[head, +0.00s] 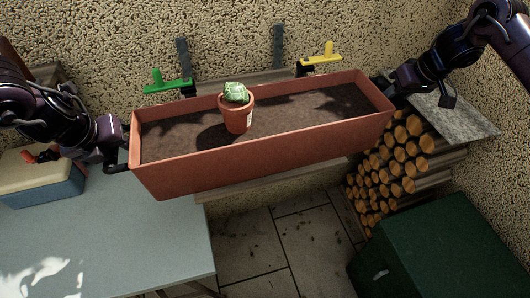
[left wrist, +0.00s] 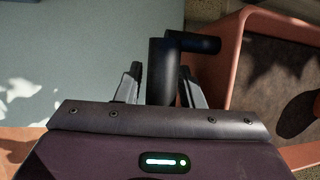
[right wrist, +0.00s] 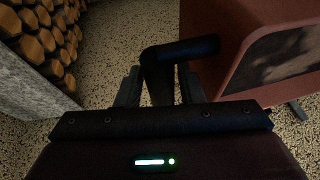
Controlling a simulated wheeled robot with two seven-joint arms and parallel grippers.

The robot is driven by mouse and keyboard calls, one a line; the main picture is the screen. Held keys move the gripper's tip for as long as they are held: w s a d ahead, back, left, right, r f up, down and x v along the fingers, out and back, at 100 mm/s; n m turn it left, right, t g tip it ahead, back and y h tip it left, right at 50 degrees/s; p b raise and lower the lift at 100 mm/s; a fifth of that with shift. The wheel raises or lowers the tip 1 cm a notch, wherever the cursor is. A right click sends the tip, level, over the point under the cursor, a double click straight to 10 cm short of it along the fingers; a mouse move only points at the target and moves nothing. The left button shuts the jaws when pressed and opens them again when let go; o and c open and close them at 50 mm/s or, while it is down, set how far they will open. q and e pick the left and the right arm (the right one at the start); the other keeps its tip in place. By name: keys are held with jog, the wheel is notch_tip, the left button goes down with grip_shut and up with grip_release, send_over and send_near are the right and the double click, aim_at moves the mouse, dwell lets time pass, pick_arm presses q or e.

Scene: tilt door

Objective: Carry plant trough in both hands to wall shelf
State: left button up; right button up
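The terracotta plant trough (head: 262,160) spans the middle of the head view, roughly level, holding dark soil and a small potted cactus (head: 236,112) standing upright. My left gripper (head: 118,160) is shut on the black handle (left wrist: 162,75) at the trough's left end. My right gripper (head: 396,92) is at the right end, its fingers closed around the other black handle (right wrist: 158,75). The wooden wall shelf (head: 245,79) shows behind the trough's back rim, and a wooden edge shows below it; the trough hides most between. I cannot tell whether the trough touches the shelf.
A green lever (head: 168,85) and a yellow lever (head: 322,58) stand by dark wall uprights behind the trough. A grey-blue table (head: 110,235) is at lower left, stacked logs (head: 405,150) and a green box (head: 450,250) at right. Tiled floor (head: 285,240) is clear between.

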pick_arm(q)
jog(key=shift+o, duration=0.8)
pick_arm(e)
jog(key=shift+o, duration=0.9)
jog(key=shift+r, duration=0.1)
pick_arm(q)
jog(key=shift+r, duration=0.15)
jog(key=shift+s+r, duration=0.1)
jog(key=shift+r, duration=0.25)
jog(key=v, duration=1.1)
pick_arm(e)
jog(key=v, duration=1.2)
pick_arm(q)
jog(key=shift+s+a, duration=0.1)
jog(key=shift+s, duration=0.05)
